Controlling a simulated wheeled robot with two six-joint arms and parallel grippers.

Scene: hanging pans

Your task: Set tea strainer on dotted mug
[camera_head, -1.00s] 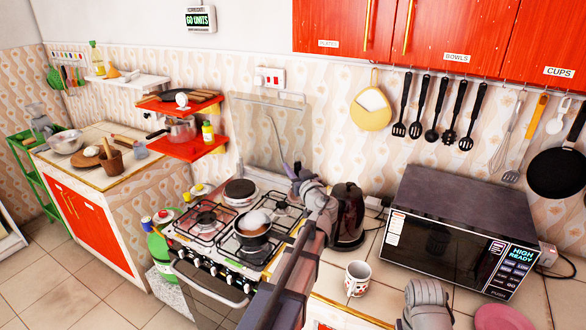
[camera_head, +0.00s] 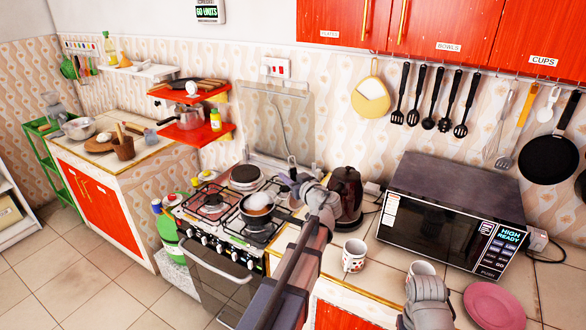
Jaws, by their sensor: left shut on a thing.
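My left gripper (camera_head: 297,179) is over the counter between the stove and the kettle. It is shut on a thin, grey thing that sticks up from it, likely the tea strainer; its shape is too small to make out. A white mug with red marks (camera_head: 354,256) stands upright on the counter, to the right of and nearer than my left gripper, apart from it.
The black kettle (camera_head: 346,196) stands close to my left gripper. A pink plate (camera_head: 494,304) lies at the right. The stove (camera_head: 215,225) holds a pan (camera_head: 257,211). Utensils hang on the wall.

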